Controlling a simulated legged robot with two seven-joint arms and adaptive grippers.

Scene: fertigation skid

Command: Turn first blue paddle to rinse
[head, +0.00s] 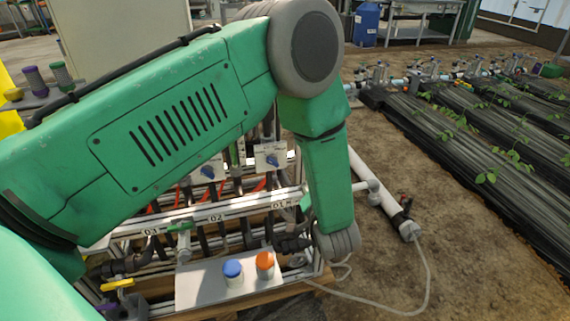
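Two blue paddles sit on white plates on the skid. One paddle (272,160) is on the right, above the 01 label (282,204); the other paddle (208,171) is to its left, above the 02 label (215,218). My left arm crosses the view from the left and bends down just right of the right paddle, ending in a grey wrist joint. Dark shapes (290,240) left of that wrist may be my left gripper or black hose; I cannot tell, nor see its fingers clearly. My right gripper does not show.
A grey panel (205,287) with a blue button (233,270) and an orange button (265,262) is at the front. A white pipe (380,195) and loose hose (424,275) lie right of the skid. A yellow-handled valve (117,285) is at left. My arm hides much of the skid.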

